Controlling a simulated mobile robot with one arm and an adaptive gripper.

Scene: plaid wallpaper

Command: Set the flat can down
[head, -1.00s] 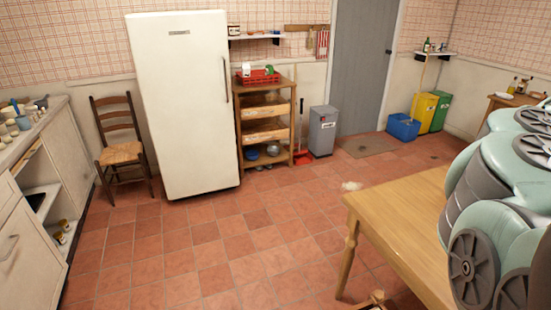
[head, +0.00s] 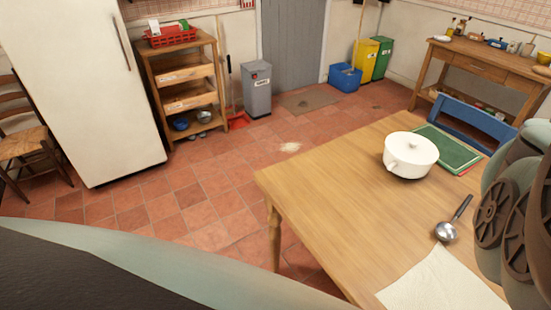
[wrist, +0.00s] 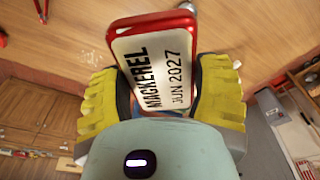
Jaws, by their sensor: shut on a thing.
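The flat can (wrist: 172,72) shows in the wrist view as a red tin with a white label reading "MACKEREL JUN 2027". My gripper (wrist: 168,95) has yellow ribbed finger pads on both sides of the can and is shut on it. The can's lower end is hidden behind the gripper body. In the head view, parts of my own arm fill the right edge and lower left, and neither the can nor the fingertips show there. A wooden table (head: 310,190) stands at the right of the head view.
The table's left part is bare. A blue chair (head: 475,122) stands behind it. A sideboard (head: 480,66) holds bottles.

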